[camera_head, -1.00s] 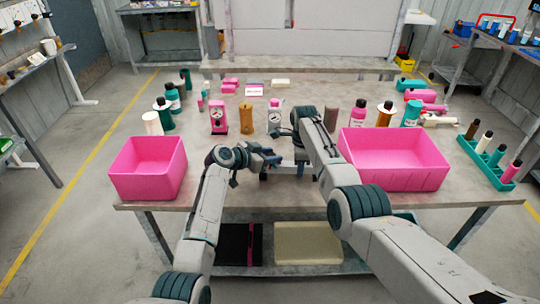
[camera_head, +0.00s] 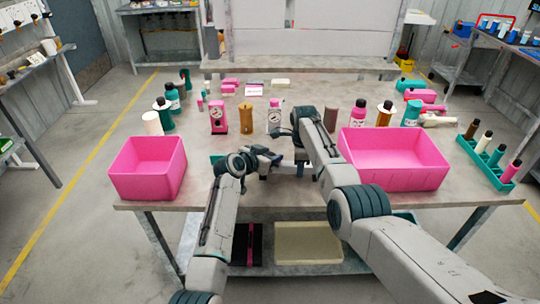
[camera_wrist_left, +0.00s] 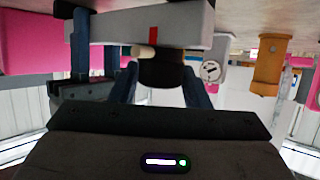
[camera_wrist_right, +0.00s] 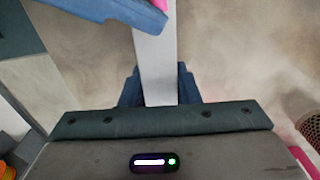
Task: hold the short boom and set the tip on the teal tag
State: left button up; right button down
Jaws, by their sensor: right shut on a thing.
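A straight pale grey bar (camera_wrist_right: 153,45), seemingly the short boom, stands between the blue fingers of my right gripper (camera_wrist_right: 158,72), which is shut on it. In the left wrist view a grey bar with a red mark (camera_wrist_left: 140,30) crosses the top. My left gripper (camera_wrist_left: 160,85) has its fingers apart, with a dark round part and a tan pin beyond them; I see no grip. In the head view the left gripper (camera_head: 272,157) is close beside the right one. A small teal patch (camera_head: 216,158) shows left of my left wrist; I cannot tell if it is the tag. The boom's tip is unclear.
Pink bins stand at the left (camera_head: 147,170) and right (camera_head: 395,158) of the table. Bottles, a pink gauge unit (camera_head: 218,117) and a brown cylinder (camera_head: 246,118) stand behind the grippers. A teal rack (camera_head: 487,160) holds bottles at the right edge.

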pick_arm(q)
jog(key=shift+o, duration=1.3)
jog(key=v, duration=1.2)
pick_arm(e)
jog(key=c, duration=1)
grip_release()
jog(key=shift+r, duration=0.1)
